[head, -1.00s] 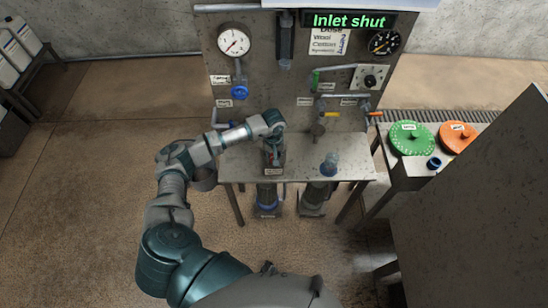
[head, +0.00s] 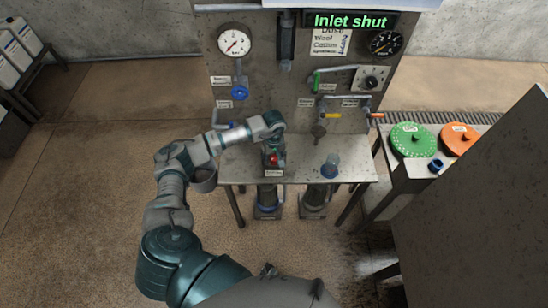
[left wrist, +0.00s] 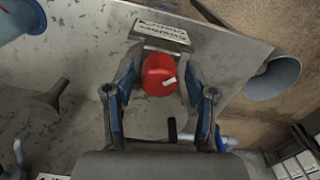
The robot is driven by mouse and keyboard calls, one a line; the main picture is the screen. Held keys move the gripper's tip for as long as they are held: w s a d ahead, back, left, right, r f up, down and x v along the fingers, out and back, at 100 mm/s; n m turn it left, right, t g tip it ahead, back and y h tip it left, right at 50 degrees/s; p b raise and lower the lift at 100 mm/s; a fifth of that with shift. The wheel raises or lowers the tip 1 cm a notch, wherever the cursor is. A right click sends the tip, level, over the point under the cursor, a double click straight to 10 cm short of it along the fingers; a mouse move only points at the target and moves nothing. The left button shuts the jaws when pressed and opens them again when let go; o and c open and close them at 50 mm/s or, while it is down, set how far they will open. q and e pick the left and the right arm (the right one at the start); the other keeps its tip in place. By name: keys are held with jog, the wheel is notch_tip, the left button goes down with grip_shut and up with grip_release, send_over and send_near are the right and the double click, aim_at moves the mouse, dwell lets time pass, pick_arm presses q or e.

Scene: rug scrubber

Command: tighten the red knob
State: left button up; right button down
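The red knob (head: 273,160) sits at the front of the grey metal bench, behind a small white label plate. In the left wrist view the red knob (left wrist: 159,75) shows a white pointer mark towards its lower right. My left gripper (head: 272,148) is above the knob and points down at it. In the left wrist view my left gripper (left wrist: 160,72) is open, with one finger on each side of the knob and a visible gap on both sides. My right gripper is not in view.
A blue funnel-shaped piece (head: 330,167) stands on the bench to the right. The upright panel (head: 265,90) behind carries gauges, a blue valve (head: 240,92) and a lit "Inlet shut" sign (head: 349,20). Green (head: 411,140) and orange (head: 458,138) discs lie on a right-hand table.

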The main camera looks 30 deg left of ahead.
pick_arm(q)
notch_tip(320, 180, up, 12)
dwell(0.6)
notch_tip(320, 180, up, 9)
jog(key=p, duration=0.5)
send_over(274, 157)
jog(key=shift+a, duration=0.1)
jog(key=shift+f, duration=0.1)
